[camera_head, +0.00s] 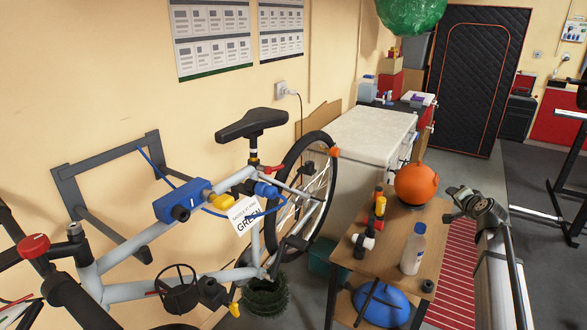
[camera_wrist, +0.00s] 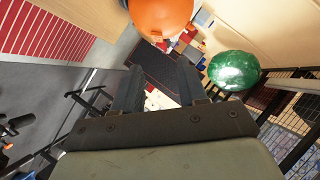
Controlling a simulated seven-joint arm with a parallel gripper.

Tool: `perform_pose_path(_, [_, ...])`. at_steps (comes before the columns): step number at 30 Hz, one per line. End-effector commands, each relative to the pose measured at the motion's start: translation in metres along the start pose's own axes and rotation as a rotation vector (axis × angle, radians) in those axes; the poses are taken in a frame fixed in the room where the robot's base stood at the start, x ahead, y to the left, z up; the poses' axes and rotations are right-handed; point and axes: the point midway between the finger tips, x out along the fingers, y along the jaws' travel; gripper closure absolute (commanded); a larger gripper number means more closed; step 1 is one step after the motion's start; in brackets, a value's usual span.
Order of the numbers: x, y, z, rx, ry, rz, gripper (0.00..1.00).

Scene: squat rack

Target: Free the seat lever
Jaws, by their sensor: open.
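A grey bicycle (camera_head: 135,262) stands by the wall, with a black saddle (camera_head: 252,124) on its seat post. A small red lever (camera_head: 272,168) sticks out to the right at the seat clamp, below the saddle. A yellow part (camera_head: 229,181) and a blue clamp block (camera_head: 182,201) sit on the frame just left of it. A blue cord loops around there, and a white tag (camera_head: 247,214) reading "GREEN" hangs below. My gripper (camera_head: 457,198) is open and empty, far right of the bicycle. In the wrist view my gripper (camera_wrist: 160,82) faces away from the bicycle, which is out of view.
A wooden table (camera_head: 398,235) stands between bicycle and gripper, with an orange ball (camera_head: 417,184), a white bottle (camera_head: 413,250) and small tools. A white cabinet (camera_head: 358,140) stands behind. A green ball (camera_wrist: 234,70) is high up.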

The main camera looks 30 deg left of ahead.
Motion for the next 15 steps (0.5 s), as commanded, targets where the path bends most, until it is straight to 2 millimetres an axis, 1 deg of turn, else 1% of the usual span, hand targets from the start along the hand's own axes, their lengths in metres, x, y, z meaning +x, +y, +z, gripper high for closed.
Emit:
perform_pose_path(1, [0.006, -0.038, 0.009, 0.038, -0.032, -0.049, 0.58])
perform_pose_path(2, [0.008, -0.055, 0.019, 0.064, -0.057, -0.072, 0.58])
perform_pose_path(3, [0.010, -0.076, 0.033, 0.100, -0.094, -0.101, 0.58])
perform_pose_path(5, [0.012, -0.108, 0.057, 0.153, -0.158, -0.142, 0.58])
perform_pose_path(6, [0.012, -0.129, 0.075, 0.187, -0.207, -0.166, 0.58])
perform_pose_path(8, [0.012, -0.159, 0.104, 0.239, -0.284, -0.201, 0.58])
perform_pose_path(9, [0.010, -0.179, 0.124, 0.273, -0.339, -0.222, 0.58])
perform_pose_path(11, [0.006, -0.209, 0.154, 0.322, -0.423, -0.252, 0.58])
perform_pose_path(12, [0.002, -0.229, 0.174, 0.354, -0.480, -0.270, 0.58])
perform_pose_path(14, [-0.006, -0.257, 0.202, 0.397, -0.565, -0.295, 0.58])
perform_pose_path(15, [-0.013, -0.275, 0.220, 0.423, -0.619, -0.310, 0.58])
